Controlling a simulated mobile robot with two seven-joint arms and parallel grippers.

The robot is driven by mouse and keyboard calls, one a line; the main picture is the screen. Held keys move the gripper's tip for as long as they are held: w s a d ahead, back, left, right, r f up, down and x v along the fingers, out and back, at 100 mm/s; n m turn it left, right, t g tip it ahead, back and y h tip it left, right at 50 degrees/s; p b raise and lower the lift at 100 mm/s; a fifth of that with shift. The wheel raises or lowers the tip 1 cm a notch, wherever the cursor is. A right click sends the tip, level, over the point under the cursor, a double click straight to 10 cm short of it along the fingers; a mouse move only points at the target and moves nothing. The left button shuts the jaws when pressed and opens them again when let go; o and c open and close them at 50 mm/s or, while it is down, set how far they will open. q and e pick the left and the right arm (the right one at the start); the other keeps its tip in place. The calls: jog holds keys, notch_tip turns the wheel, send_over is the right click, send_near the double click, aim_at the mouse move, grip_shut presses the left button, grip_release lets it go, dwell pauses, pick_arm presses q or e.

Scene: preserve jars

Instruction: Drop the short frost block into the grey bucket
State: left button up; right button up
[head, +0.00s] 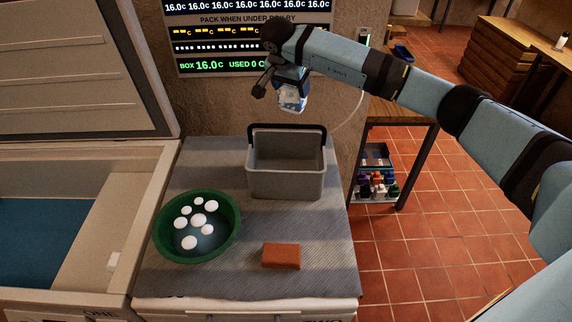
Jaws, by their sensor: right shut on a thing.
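My right gripper (287,88) is shut on a small whitish-blue frost block (292,99) and holds it in the air. The block hangs above and behind the grey bucket (285,183) as seen in the head view, and does not touch it. The bucket is a rectangular grey bin with a dark handle standing up at its back. It stands on the grey ribbed mat, and the part of its inside that shows is empty. The gripper's fingers partly hide the block. My left gripper is not in view.
A green bowl (196,226) with several white round pieces stands left of the bucket. An orange-brown brick (281,256) lies on the mat (225,280) in front. An open chest freezer (85,215) is at the left. A lit display board (225,40) hangs on the wall behind.

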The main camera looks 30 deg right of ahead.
aim_at(291, 104)
notch_tip(291, 104, down, 5)
jog(key=shift+r+b, duration=0.1)
jog(key=shift+b, duration=1.05)
jog(key=shift+f, duration=0.45)
jog(key=o, duration=1.1)
jog(key=b+v, duration=0.3)
jog(key=v, duration=1.1)
jog(key=shift+d, duration=0.1)
jog(key=shift+f, duration=0.15)
